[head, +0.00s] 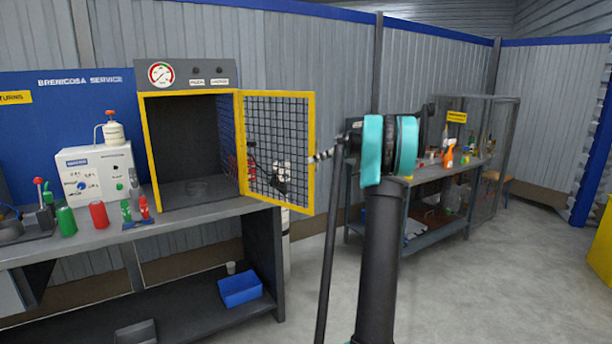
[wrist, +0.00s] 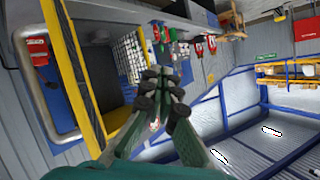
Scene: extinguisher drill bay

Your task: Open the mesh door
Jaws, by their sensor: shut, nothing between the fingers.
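The mesh door (head: 278,150), black mesh in a yellow frame, stands swung open to the right of a dark grey cabinet (head: 173,192) in the head view. The cabinet's opening is uncovered, and a clear round thing sits on its floor. In the wrist view, a yellow upright edge (wrist: 72,65) stands left of my gripper (wrist: 160,82); I cannot tell whether it is the door or the cabinet frame. My gripper's dark-tipped green fingers are together, with nothing between them. In the head view my arm reaches to the door's right edge; the gripper is not clear there.
The cabinet stands on a grey bench (head: 205,213) with a white control box (head: 100,172), red and green canisters and a gauge panel above. A blue bin (head: 239,290) is on the lower shelf. A second bench (head: 425,246) stands at right.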

